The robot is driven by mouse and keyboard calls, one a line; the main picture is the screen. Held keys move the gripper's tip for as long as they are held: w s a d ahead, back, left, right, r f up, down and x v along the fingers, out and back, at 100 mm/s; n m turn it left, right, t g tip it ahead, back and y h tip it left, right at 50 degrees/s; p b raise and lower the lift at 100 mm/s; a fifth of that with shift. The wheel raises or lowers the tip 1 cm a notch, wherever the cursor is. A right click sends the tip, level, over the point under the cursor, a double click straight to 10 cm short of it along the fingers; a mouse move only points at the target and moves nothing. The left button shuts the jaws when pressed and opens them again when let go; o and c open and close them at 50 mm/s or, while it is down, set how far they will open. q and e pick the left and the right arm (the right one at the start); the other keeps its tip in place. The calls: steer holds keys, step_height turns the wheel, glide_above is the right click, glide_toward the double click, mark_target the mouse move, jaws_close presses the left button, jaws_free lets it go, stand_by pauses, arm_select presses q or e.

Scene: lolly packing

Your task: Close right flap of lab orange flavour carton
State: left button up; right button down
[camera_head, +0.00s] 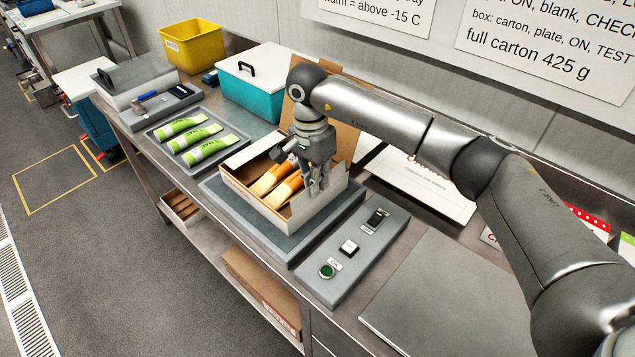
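The open carton (262,213) sits on a grey plate on the bench, with orange-wrapped lollies (272,181) inside. Its brown lid (347,112) stands up at the back, partly hidden behind my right arm. A pale panel on the carton's right side (322,202), which looks like the right flap, stands up. My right gripper (318,188) points down at this right end, its fingertips overlapping the panel in the view. I cannot tell whether they touch it or how far apart the fingers are. My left gripper is out of view.
A tray (208,162) of green packs lies to the left, near a teal box (250,95) and a yellow bin (192,44). A control panel (333,287) with switches is right of the carton. A flat grey plate (425,310) lies at the front right.

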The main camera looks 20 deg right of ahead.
stand_by(0.3)
steer(key=c, duration=1.7)
jaws_free()
step_height(320, 180, up, 12)
steer(key=w, duration=0.1)
steer(key=shift+a, duration=0.3)
